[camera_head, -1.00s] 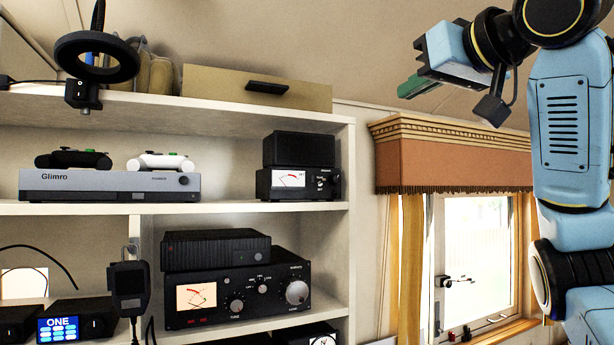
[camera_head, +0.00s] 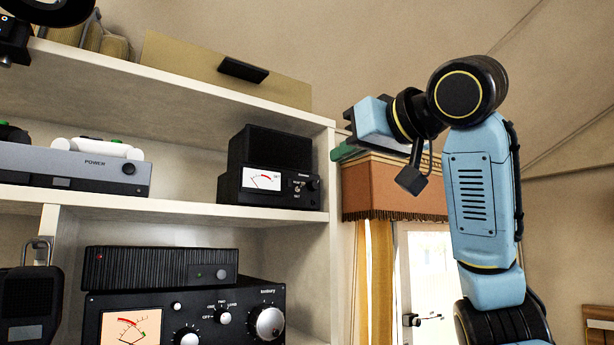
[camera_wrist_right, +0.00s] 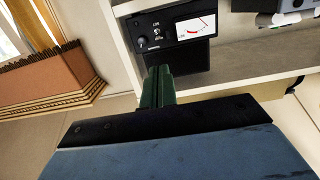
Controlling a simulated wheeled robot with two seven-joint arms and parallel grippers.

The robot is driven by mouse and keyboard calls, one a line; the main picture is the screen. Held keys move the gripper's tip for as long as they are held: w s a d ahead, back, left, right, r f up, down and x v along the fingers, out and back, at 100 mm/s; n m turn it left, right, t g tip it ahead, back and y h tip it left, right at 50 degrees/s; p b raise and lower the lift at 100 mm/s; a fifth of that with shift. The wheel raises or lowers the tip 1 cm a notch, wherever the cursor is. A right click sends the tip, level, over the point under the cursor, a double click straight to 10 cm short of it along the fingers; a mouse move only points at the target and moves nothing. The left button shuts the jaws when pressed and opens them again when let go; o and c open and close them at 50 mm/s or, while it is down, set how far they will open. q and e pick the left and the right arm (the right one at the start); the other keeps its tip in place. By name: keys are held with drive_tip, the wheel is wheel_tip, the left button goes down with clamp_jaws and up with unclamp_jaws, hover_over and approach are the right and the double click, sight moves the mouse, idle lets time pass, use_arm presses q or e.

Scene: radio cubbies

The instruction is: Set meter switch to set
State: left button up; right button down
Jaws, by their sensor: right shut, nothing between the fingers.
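The small black meter box (camera_head: 268,190) with a white lit dial sits at the right end of the middle shelf, below a plain black box. Its small switch (camera_head: 297,188) is between the dial and a round knob; its setting is too small to read. The meter (camera_wrist_right: 192,27) and switch (camera_wrist_right: 156,29) also show in the right wrist view, turned over. My right gripper (camera_head: 343,152) has green fingers, shut and empty, right of the meter near the shelf's side panel. In the wrist view the fingertips (camera_wrist_right: 158,72) point toward the meter without visible contact. My left gripper is out of view.
The shelf's side panel (camera_head: 328,240) stands close to my right gripper. A large black radio (camera_head: 190,315) is on the shelf below. A grey console (camera_head: 70,170) lies to the left. The curtain pelmet (camera_head: 395,190) and window are at the right.

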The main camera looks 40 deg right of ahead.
sight(296, 178)
drive_tip(key=w, duration=0.3)
drive_tip(key=w+p, duration=0.1)
drive_tip(key=w, duration=0.2)
drive_tip(key=w+d+f+p, duration=0.1)
drive_tip(key=w, duration=0.3)
drive_tip(key=shift+w, duration=0.1)
drive_tip(key=shift+f, duration=0.1)
